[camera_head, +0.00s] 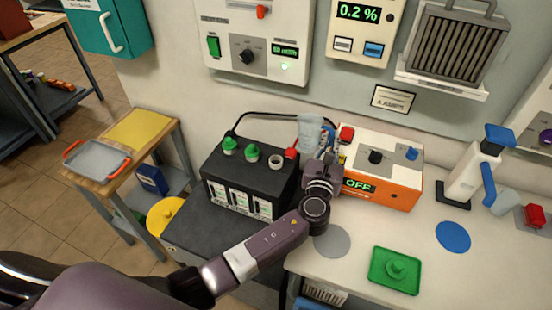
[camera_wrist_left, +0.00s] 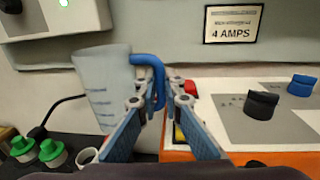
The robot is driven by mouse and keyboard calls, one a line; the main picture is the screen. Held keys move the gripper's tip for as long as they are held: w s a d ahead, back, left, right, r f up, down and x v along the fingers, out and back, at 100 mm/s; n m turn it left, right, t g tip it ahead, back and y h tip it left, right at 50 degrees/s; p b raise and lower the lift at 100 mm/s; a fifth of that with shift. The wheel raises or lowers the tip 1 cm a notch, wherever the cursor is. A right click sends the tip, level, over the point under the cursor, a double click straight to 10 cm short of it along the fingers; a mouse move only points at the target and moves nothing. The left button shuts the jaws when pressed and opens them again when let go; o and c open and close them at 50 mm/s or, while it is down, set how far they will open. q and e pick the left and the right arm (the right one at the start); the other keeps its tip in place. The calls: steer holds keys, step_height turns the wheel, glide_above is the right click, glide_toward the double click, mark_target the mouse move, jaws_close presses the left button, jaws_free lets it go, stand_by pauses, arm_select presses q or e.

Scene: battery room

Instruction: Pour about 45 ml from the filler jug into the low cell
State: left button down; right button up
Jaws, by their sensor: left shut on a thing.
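The filler jug (camera_head: 311,130) is clear with a blue handle and level marks. My left gripper (camera_head: 327,158) is shut on its handle. In the left wrist view the jug (camera_wrist_left: 103,88) looks about upright, raised near the battery; its liquid level cannot be made out. The black battery (camera_head: 243,178) has two green caps (camera_head: 252,153) and one open cell with a pale rim (camera_head: 275,161), taken as the low cell. The jug is above and to the right of that opening in the head view. In the left wrist view the opening (camera_wrist_left: 87,156) is below the jug. My right gripper is not in view.
An orange-and-white charger (camera_head: 385,168) reading OFF stands right of the battery. A red clamp (camera_head: 291,153) sits at the battery's right edge. A green tray (camera_head: 395,271) holds a green cap-like piece. A white bottle with blue parts (camera_head: 470,172) stands at right.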

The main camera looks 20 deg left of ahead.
mark_target(332, 131)
arm_select(q)
steer(key=shift+r, duration=0.1)
stand_by(0.5)
step_height(332, 131, up, 5)
steer(key=p, duration=0.5)
stand_by(0.3)
